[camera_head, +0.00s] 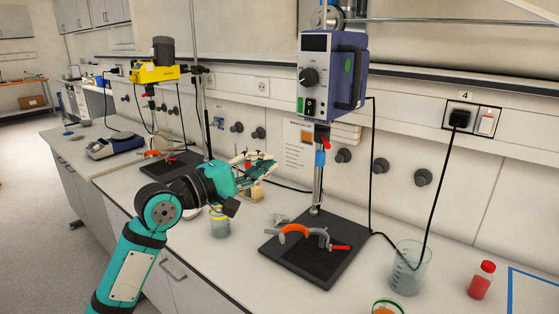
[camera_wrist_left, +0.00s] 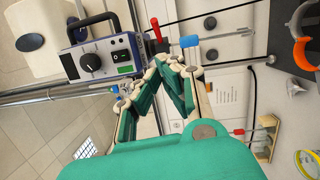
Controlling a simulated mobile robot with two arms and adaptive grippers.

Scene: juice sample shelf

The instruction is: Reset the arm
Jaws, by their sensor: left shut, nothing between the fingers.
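My left arm comes in from the lower left in the head view. Its teal left gripper (camera_head: 272,168) is held above the bench (camera_head: 215,268), pointing right toward the wall. In the left wrist view the fingers of the left gripper (camera_wrist_left: 172,62) come together at their tips with nothing between them. My right gripper is in neither view.
A blue-grey stirrer (camera_head: 331,75) stands on a black base plate (camera_head: 312,262) right of my gripper. A small jar (camera_head: 219,224) and wooden rack (camera_head: 252,192) are below the gripper. A beaker (camera_head: 408,272) and red bottle (camera_head: 481,281) stand at right. A yellow stirrer (camera_head: 155,73) is farther back.

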